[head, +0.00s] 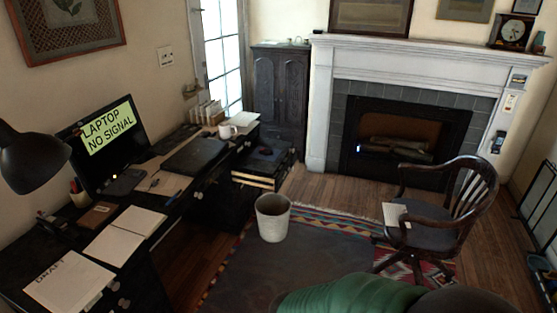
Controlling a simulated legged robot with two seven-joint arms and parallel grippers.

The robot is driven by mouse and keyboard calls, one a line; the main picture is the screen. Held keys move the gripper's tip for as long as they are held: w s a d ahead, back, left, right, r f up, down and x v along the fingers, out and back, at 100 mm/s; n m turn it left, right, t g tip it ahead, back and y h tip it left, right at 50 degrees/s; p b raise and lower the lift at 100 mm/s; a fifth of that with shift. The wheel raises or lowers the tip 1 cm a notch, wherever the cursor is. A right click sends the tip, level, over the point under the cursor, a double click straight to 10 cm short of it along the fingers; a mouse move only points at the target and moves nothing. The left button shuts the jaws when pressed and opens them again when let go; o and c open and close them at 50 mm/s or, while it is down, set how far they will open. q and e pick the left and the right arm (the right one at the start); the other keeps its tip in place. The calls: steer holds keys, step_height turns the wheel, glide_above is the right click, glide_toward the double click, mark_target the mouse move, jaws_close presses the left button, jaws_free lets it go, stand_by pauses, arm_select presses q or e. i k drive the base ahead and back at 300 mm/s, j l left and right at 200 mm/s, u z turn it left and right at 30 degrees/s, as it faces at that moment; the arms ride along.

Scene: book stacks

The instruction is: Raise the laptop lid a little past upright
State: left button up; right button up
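The laptop (195,155) is a flat black slab on the dark desk (172,203), towards the desk's far end. Its lid looks shut, lying flat on the base. Which edge carries the hinge cannot be told from here. A monitor (108,137) to its left reads "LAPTOP NO SIGNAL". Neither of my grippers shows in the head view, and nothing touches the laptop.
A white mug (227,131) and books (207,112) stand behind the laptop. Papers (70,283), an open notebook (122,236) and a black lamp (33,158) occupy the near desk. A bin (273,218) and wooden chair (440,215) stand on the floor; a green rounded shape (350,297) is nearest.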

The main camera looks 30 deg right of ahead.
mark_target(194, 155)
steer(key=z, duration=0.55)
steer(key=i+l+u, duration=0.3)
steer(key=i+l, duration=0.65)
steer(key=i, duration=0.6)
steer(key=i+l+u, duration=0.3)
steer(key=i+l, duration=1.05)
steer(key=i, duration=0.05)
